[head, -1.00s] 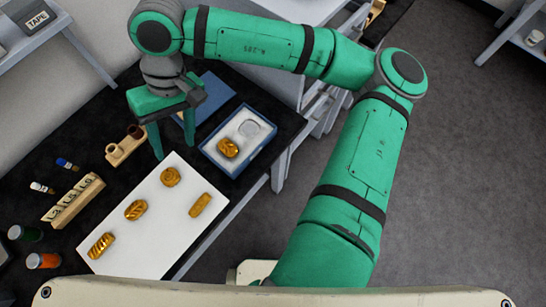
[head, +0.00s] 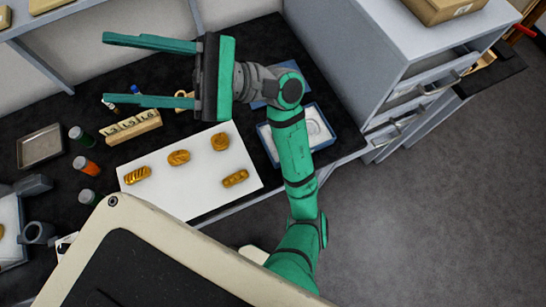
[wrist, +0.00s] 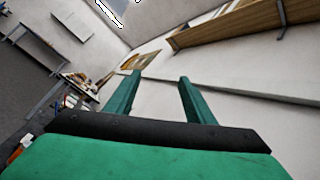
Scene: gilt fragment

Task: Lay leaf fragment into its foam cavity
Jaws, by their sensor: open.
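Several gilt carved fragments lie apart on a white board: one with slanting grooves (head: 137,175), an oval one (head: 178,157), a roundish one (head: 220,141) and a long one (head: 235,178). I cannot tell which is the leaf. The blue box (head: 268,142) with pale foam is right of the board; a round shape (head: 313,127) shows in it, and my arm hides its middle. My gripper (head: 106,70) is open and empty, raised toward the back wall, up and left of the board. In the wrist view its fingers (wrist: 160,76) are apart with nothing between them.
A numbered wooden block (head: 132,128), jars with green (head: 77,133) and orange (head: 84,165) parts, and a grey tray (head: 40,147) stand left of the board. A grey drawer cabinet (head: 400,60) stands right. A shelf (head: 40,20) is at upper left.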

